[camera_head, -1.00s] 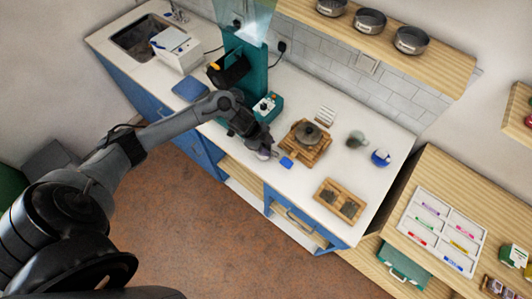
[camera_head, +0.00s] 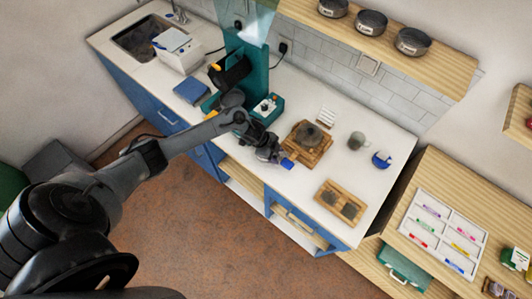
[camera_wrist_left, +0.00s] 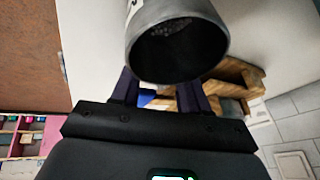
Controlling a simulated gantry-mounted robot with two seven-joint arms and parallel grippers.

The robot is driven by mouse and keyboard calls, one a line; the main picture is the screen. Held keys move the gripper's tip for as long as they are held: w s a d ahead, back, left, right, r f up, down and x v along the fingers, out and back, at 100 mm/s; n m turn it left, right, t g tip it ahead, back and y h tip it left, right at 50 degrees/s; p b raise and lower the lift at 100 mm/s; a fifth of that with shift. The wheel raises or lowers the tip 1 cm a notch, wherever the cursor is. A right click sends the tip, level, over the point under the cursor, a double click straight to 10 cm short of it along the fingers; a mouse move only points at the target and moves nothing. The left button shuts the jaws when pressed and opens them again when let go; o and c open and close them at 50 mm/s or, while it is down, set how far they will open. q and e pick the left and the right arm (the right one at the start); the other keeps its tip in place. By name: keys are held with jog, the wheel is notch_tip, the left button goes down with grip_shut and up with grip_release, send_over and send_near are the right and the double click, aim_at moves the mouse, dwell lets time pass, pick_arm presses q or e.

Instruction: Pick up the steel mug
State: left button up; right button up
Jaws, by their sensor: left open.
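In the left wrist view a grey metal cylinder with a dark open mouth, which looks like the steel mug (camera_wrist_left: 150,15), is very close, at the tips of my left fingers. The fingers (camera_wrist_left: 160,92) are apart and its rim overlaps them; I cannot tell whether they touch it. My right gripper is not in view.
A blue item (camera_head: 288,164) lies just beyond the gripper. Farther right are another grey mug (camera_head: 356,141), a blue mug (camera_head: 381,159) and a wooden tray (camera_head: 326,194). A green machine (camera_head: 247,65) stands behind the arm.

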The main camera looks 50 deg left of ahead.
pick_arm(q)
jog(key=shift+c, duration=0.4)
grip_shut()
jog(key=shift+r, duration=0.15)
